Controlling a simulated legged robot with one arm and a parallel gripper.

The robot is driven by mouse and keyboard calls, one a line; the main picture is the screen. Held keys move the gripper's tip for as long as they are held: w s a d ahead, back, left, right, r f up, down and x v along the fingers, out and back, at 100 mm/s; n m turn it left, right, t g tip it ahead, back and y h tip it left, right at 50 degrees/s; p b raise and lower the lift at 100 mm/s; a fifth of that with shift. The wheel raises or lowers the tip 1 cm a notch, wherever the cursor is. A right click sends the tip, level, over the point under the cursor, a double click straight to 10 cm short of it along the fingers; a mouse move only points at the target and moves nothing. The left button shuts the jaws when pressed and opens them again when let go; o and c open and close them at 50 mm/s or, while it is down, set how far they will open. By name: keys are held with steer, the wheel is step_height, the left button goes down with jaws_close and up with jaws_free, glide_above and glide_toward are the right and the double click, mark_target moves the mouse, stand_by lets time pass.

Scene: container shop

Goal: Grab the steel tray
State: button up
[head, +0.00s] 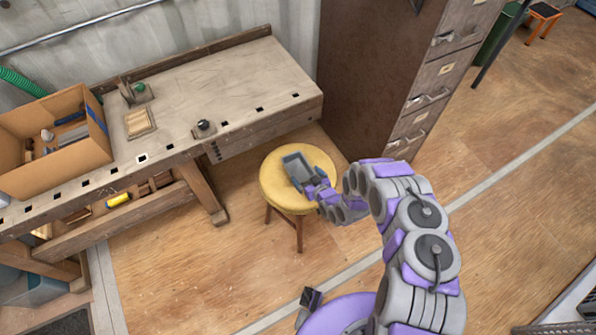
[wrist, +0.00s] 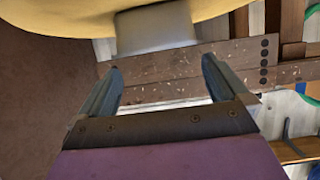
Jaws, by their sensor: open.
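The steel tray (head: 295,166) is a small grey, shallow rectangular tray lying on the round yellow seat of a wooden stool (head: 275,190). In the wrist view the tray (wrist: 155,28) shows as a grey block against the yellow seat, just beyond my fingertips. My gripper (head: 312,187) is at the tray's near right end in the head view. In the wrist view my gripper (wrist: 161,65) is open, its two fingers apart with nothing between them. The tray lies roughly in line with the gap. I cannot tell whether a finger touches it.
A wooden workbench (head: 235,85) stands left of and behind the stool, with a cardboard box (head: 85,160) on it. A brown drawer cabinet (head: 365,70) stands close behind the stool. The wooden floor (head: 190,280) in front and to the right is mostly clear.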

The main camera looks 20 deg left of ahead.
mark_target(301, 175)
steer(key=shift+b+x, duration=0.8)
steer(key=shift+x, duration=2.2)
steer(key=shift+s+f, duration=0.1)
steer(key=shift+f, duration=0.05)
steer(key=shift+c, duration=0.2)
steer(key=shift+d, duration=0.1)
steer(key=c, duration=0.8)
